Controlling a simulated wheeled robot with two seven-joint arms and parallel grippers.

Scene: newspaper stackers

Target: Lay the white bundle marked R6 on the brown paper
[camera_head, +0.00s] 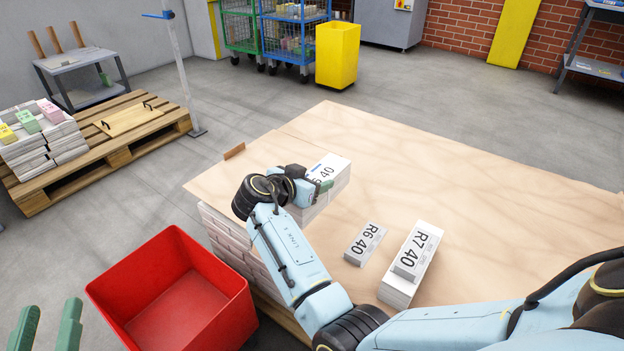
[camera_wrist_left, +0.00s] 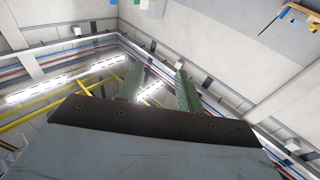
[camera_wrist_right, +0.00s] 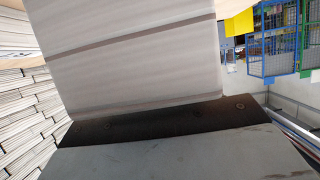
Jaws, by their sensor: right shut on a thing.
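My right gripper (camera_head: 306,188) reaches over the near left part of the brown paper (camera_head: 470,200) and is shut on a white bundle (camera_head: 338,178). The bundle's top label reads "6 40", its first character covered by the gripper. I cannot tell whether the bundle touches the paper. The right wrist view shows its pale layered side (camera_wrist_right: 135,55) close up. Another white piece marked R6 40 (camera_head: 365,243) lies on the paper to the right, beside a longer white bundle marked R7 40 (camera_head: 408,277). My left gripper (camera_head: 47,322) is open and empty at the lower left; its fingers (camera_wrist_left: 158,88) point upward.
The brown surface tops a stack of newspapers (camera_head: 230,238). A small brown block (camera_head: 234,151) sits at its left edge. A red bin (camera_head: 172,290) stands beside it. A pallet (camera_head: 120,140) with bundles is further left. The paper's back and right are clear.

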